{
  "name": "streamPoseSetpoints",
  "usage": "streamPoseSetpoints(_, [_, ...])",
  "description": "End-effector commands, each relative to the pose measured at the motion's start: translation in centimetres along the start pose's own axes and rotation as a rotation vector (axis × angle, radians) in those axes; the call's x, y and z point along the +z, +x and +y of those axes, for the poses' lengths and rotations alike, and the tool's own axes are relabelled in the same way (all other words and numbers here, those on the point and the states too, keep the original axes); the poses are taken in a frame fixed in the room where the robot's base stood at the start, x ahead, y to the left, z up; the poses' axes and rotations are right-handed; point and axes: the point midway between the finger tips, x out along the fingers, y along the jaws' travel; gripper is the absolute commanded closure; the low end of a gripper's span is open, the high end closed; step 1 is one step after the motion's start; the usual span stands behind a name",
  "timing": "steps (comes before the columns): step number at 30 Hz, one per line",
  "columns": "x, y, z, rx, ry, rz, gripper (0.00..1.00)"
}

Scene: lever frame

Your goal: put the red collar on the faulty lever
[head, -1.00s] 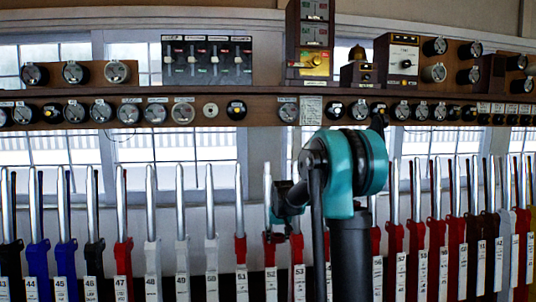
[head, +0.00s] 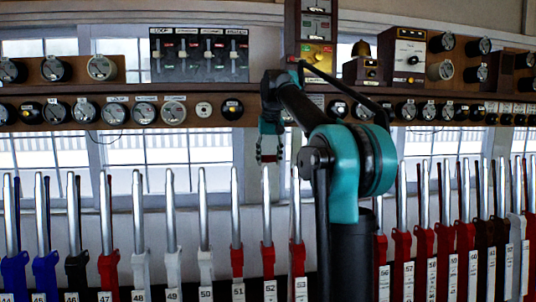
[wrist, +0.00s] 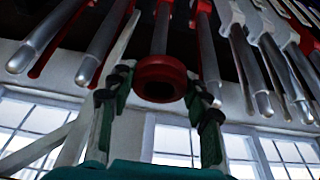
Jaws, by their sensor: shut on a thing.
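My gripper (head: 268,157) points down above the row of levers, close over the top of the lever numbered 52 (head: 266,215). In the wrist view my gripper (wrist: 160,88) is shut on the red collar (wrist: 160,68), a thick ring with a dark hole, between its two fingers. A bare steel lever shaft (wrist: 161,30) lines up beyond the collar in that view. I cannot tell whether the collar touches the lever's tip. In the head view the collar is too small to make out clearly. No mark shows which lever is faulty.
Levers 51 (head: 236,215) and 53 (head: 297,215) stand close on either side. A shelf (head: 220,110) with round instruments runs behind and above the levers. My own arm hides some levers right of 53.

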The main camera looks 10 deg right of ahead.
Motion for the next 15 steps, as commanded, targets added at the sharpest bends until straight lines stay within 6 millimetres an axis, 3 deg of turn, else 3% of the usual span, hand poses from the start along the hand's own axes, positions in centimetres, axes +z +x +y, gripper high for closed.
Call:
streamPoseSetpoints(5, [0.3,-1.6,-0.1,0.000,0.000,-0.005,0.78])
streamPoseSetpoints(15, [-1.7,-0.3,0.0,0.000,0.000,-0.005,0.78])
